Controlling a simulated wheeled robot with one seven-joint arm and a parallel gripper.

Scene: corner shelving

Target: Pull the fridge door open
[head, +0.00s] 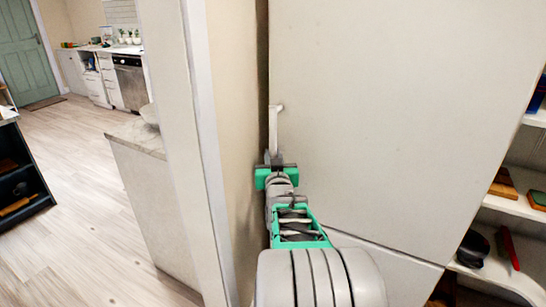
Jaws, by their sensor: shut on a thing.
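The fridge door (400,120) is a large off-white panel that fills the middle and right of the head view. Its pale vertical handle (276,128) is near the door's left edge, and its lower part is hidden by my gripper. My gripper (275,160) is at the lower part of the handle and is shut on it. The fingertips are small and partly hidden behind the green gripper body. A seam runs below the door, with a lower panel (390,275) under it. I see a dark narrow gap along the door's left edge.
A wall with a white edge post (205,150) stands close on the left of my arm. Shelves (520,208) with boards and dark items are at the right. A counter (140,138) and open wooden floor (75,150) lie to the left.

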